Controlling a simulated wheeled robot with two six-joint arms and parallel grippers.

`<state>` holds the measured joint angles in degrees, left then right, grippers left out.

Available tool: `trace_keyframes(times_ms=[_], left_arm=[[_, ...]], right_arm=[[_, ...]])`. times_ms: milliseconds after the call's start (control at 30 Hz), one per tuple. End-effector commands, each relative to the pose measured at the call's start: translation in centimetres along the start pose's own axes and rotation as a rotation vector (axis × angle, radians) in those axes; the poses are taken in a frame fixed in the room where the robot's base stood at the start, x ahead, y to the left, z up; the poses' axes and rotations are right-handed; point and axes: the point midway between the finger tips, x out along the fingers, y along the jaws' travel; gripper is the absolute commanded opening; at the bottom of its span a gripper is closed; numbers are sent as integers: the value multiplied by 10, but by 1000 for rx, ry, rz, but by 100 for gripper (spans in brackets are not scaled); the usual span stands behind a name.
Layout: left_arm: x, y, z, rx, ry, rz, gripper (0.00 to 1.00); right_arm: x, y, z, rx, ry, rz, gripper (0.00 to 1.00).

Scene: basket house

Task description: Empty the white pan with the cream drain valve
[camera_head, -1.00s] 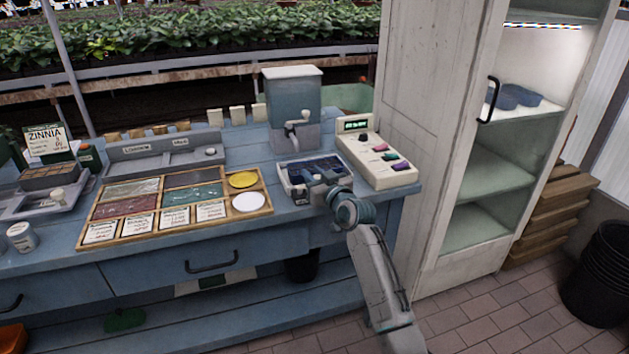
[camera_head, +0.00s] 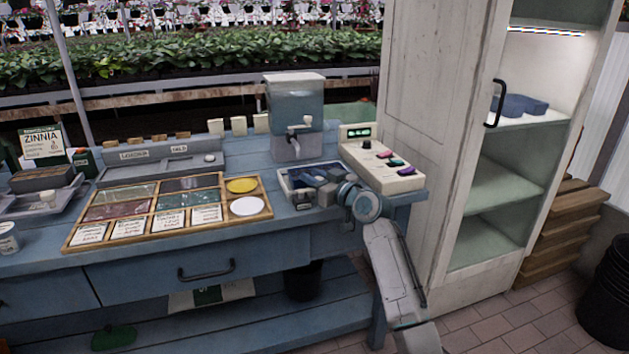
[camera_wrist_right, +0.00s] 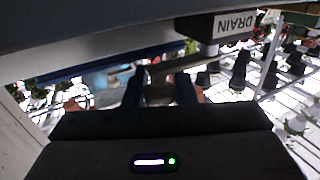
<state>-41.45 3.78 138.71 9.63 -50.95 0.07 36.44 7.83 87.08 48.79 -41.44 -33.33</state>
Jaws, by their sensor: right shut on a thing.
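The white pan (camera_head: 284,190) sits at the right front of the blue bench, with a dark inside. My right gripper (camera_head: 328,190) is at its front right edge and covers part of it. In the right wrist view a dark block with a DRAIN label (camera_wrist_right: 232,26) hangs under the pale underside above. My right gripper, also in that view (camera_wrist_right: 160,92), is shut on a dull, pale piece (camera_wrist_right: 160,80), which appears to be the drain valve. Its colour and how far it is turned are hard to tell. My left gripper is not in view.
A clear tank with a tap (camera_head: 296,110) stands behind the pan, and a control box (camera_head: 385,165) is close on its right. A wooden sorting tray (camera_head: 165,212) lies to the left. A black bucket (camera_head: 303,282) stands below the bench. A tall cabinet (camera_head: 430,110) is at right.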

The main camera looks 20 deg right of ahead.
Motion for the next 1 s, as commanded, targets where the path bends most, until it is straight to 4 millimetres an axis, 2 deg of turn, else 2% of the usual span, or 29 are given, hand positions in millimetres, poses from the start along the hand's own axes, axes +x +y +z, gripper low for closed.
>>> trace_keyframes(times_ms=[133, 167, 233, 500, 633, 767, 1000], left_arm=[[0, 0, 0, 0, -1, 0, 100], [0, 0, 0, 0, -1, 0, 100], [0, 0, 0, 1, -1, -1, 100], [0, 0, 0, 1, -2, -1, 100], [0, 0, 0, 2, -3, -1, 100], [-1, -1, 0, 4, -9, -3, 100], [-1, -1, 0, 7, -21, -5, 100]], right_arm=[[0, 0, 0, 0, 0, 1, 1], [0, 0, 0, 0, 0, 1, 30], [0, 0, 0, 0, 0, 1, 44], [0, 0, 0, 0, 1, 1, 44], [-9, 1, 0, -1, 0, 2, 44], [-30, 0, 1, -3, -1, 2, 44], [-79, 1, 1, -4, -2, 2, 44]])
